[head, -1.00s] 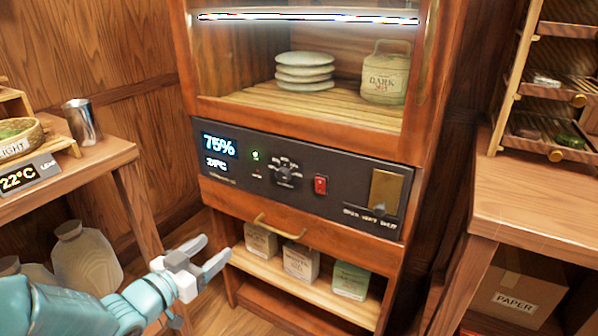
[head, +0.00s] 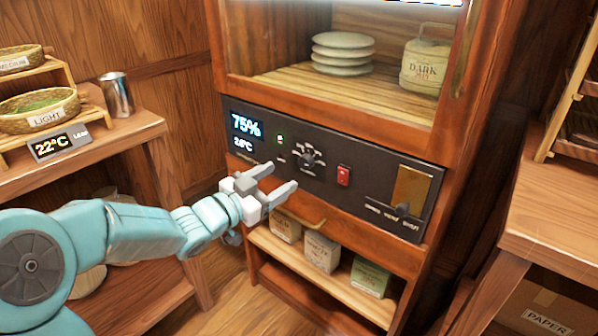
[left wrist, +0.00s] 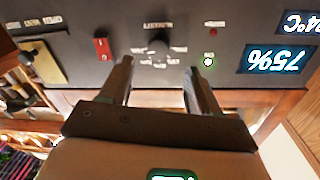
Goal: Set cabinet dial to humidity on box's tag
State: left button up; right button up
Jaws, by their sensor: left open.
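The cabinet dial (head: 306,158) is a dark round knob with small printed marks around it, on the black control panel (head: 372,180). A blue display (head: 245,126) on the panel reads 75%. In the head view my left gripper (head: 282,181) is open and empty, just below and left of the dial, apart from it. In the left wrist view, which is upside down, the dial (left wrist: 158,46) lies beyond and between the open fingers (left wrist: 158,78). A tagged box is not clearly identifiable; small boxes (head: 321,252) stand on the lower shelf. My right gripper is out of view.
A red switch (head: 343,176) and a slider (head: 402,209) are right of the dial. A table with baskets (head: 40,106) stands left, another table (head: 560,195) right.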

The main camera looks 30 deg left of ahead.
aim_at(303, 165)
pick_arm(q)
jog(key=w, duration=0.4)
jog(key=w+d, duration=0.1)
jog(key=w, duration=0.1)
jog(key=shift+w+d+b, duration=0.1)
jog(key=shift+w+b, duration=0.25)
jog(key=shift+b, duration=0.05)
jog(key=c, duration=1)
